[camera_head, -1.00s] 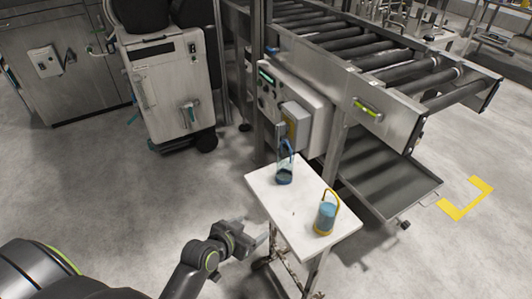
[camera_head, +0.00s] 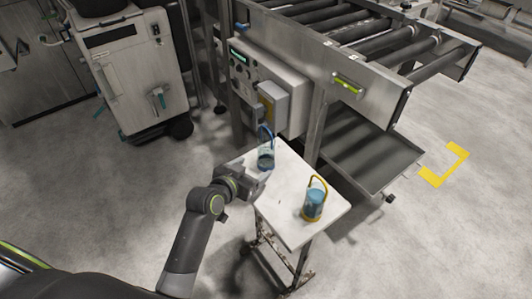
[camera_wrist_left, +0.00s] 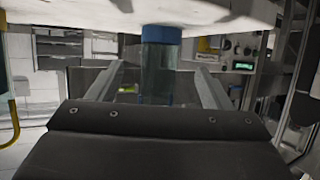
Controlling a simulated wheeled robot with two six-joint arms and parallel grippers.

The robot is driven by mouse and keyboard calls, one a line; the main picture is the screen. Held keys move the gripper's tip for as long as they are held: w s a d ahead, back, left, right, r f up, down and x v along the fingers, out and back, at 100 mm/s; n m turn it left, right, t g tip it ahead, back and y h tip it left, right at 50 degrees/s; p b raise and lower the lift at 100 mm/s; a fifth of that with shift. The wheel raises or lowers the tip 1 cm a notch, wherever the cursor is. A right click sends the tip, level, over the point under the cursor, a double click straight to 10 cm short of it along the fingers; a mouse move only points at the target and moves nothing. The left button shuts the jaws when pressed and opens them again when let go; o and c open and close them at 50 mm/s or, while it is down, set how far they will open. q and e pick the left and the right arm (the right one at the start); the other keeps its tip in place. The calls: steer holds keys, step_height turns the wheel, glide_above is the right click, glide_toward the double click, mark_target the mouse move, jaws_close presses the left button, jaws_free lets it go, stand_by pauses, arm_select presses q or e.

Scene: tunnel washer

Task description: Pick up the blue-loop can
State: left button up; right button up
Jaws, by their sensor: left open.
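The blue-loop can (camera_head: 266,160) stands upright near the far left corner of the white table top (camera_head: 285,229), its blue loop raised. My left gripper (camera_head: 259,182) is open at the table's left edge, close to the can on its near side. In the left wrist view, which is upside down, the can (camera_wrist_left: 160,60) with its blue base shows between the two spread fingers (camera_wrist_left: 158,85). I cannot tell how far between the fingers it is. The black gripper body hides the can's loop end there. My right gripper is not in view.
A yellow-loop can (camera_head: 312,205) stands on the table's right part; its yellow loop (camera_wrist_left: 13,120) shows at the left wrist view's edge. A control box (camera_head: 268,90) and roller conveyor (camera_head: 345,50) rise behind the table. A grey tray (camera_head: 365,150) lies below the conveyor.

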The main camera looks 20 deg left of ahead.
mark_target(261, 161)
arm_select(q)
steer(key=shift+x, duration=3.35)
steer(key=shift+c, duration=0.3)
steer(key=c, duration=1)
steer(key=shift+r, duration=0.1)
steer(key=shift+c, duration=0.2)
step_height(261, 161, up, 10)
steer(key=p, duration=0.1)
